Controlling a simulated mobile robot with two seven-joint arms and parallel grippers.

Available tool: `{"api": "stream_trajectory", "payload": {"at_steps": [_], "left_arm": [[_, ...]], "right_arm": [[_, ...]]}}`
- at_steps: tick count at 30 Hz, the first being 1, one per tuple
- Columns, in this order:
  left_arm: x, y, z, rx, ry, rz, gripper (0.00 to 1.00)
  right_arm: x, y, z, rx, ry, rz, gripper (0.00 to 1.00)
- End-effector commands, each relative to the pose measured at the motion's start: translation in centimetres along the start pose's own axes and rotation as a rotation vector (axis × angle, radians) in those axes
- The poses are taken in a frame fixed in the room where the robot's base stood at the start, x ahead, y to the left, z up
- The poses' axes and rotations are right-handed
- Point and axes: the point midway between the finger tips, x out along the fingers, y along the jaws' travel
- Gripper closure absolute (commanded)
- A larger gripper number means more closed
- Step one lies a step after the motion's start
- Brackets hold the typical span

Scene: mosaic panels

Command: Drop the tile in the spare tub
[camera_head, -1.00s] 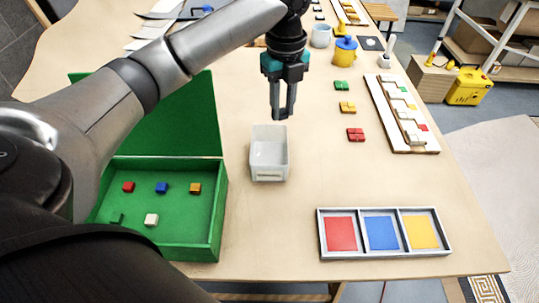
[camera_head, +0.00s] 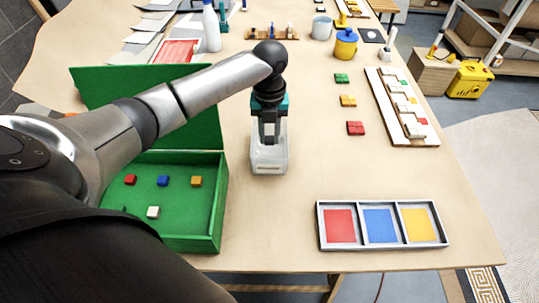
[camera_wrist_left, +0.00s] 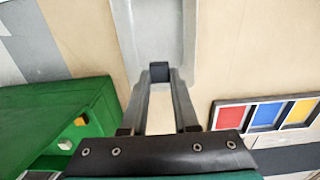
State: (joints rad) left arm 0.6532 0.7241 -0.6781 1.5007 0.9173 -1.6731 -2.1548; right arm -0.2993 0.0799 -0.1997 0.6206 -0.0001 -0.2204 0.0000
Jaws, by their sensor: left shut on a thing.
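The spare tub (camera_head: 268,162) is a small white open tub on the table, just right of the green box. My left gripper (camera_head: 268,139) points down over it, its fingertips at or just above the tub's opening. In the left wrist view the gripper (camera_wrist_left: 159,76) is shut on a small dark, slate-coloured tile (camera_wrist_left: 159,70), held between its fingertips. The pale tub (camera_wrist_left: 155,25) lies behind the tile there. I cannot tell how far the fingertips reach into the tub. My right gripper is not in view.
The green box (camera_head: 222,205), lid raised, holds several small coloured tiles to the left. A three-part tray (camera_head: 383,246) with red, blue and yellow panels lies at front right. Red (camera_head: 355,128), yellow (camera_head: 348,101) and green (camera_head: 342,78) tile groups lie right. Table between tub and tray is clear.

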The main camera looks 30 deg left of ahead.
Motion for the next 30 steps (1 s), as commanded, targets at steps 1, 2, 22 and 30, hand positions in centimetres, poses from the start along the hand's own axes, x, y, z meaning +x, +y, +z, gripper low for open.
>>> {"api": "stream_trajectory", "payload": {"at_steps": [1,2,22,30], "left_arm": [[1.4,0.0,-0.1,-0.002,0.004,0.001,1.0],[1.9,-0.1,-0.1,-0.001,0.003,0.0,1.0],[8.2,0.0,0.0,0.0,-0.001,-0.001,1.0],[8.5,0.0,0.0,0.0,-0.001,0.0,1.0]], "right_arm": [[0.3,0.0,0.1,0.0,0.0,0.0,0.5],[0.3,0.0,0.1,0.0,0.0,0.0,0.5],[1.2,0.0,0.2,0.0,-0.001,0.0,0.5],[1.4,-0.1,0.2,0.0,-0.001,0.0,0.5]]}}
